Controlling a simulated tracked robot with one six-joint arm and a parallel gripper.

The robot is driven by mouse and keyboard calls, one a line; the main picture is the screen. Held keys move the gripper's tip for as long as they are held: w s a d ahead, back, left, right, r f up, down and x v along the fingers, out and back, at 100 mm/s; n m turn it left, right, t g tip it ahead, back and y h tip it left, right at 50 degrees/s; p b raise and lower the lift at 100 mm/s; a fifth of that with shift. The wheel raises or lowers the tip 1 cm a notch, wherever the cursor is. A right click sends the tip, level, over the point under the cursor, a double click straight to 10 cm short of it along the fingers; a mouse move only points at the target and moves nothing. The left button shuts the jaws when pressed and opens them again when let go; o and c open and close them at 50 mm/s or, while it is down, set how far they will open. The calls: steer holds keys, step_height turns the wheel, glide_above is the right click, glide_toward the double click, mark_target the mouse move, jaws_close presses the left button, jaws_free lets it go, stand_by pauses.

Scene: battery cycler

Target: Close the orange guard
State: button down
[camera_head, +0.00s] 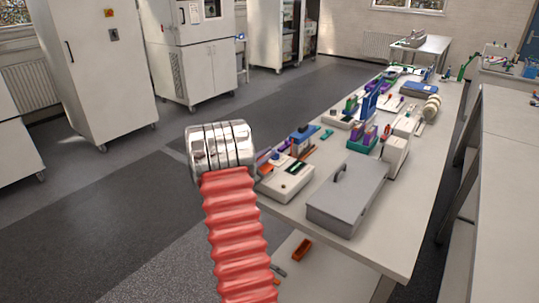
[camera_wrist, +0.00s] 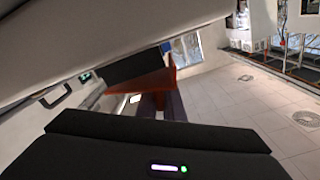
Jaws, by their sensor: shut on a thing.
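In the wrist view an orange flat piece (camera_wrist: 148,83), which looks like the orange guard, stands between two dark parts of my gripper (camera_wrist: 142,84). It has a narrow upright part at its right end. My gripper is shut on it; the exact contact is partly hidden by the dark housing in front. Whether the guard is open or closed cannot be told from this view. In the head view I cannot make out my gripper or the guard clearly; a ribbed red column with a metal end hides part of the bench.
A long bench (camera_head: 415,245) carries a grey lidded box (camera_head: 345,195), a white device (camera_head: 285,180) and several coloured items. A small red bin (camera_head: 302,250) lies below. White cabinets stand at the back left. The floor (camera_head: 90,210) on the left is clear.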

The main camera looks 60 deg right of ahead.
steer(key=shift+w+f+n, duration=0.2)
steer(key=shift+f+n, duration=0.25)
steer(key=shift+n, duration=0.4)
steer(key=shift+w+f+n, duration=0.2)
steer(key=shift+f+n, duration=0.25)
steer(key=shift+n, duration=0.4)
steer(key=c, duration=1.9)
jaws_free()
steer(key=shift+r, duration=0.15)
steer(key=shift+w, duration=0.1)
steer(key=w+a, duration=0.2)
steer(key=a, duration=1.1)
steer(key=shift+a, duration=0.3)
steer(key=shift+w, duration=0.1)
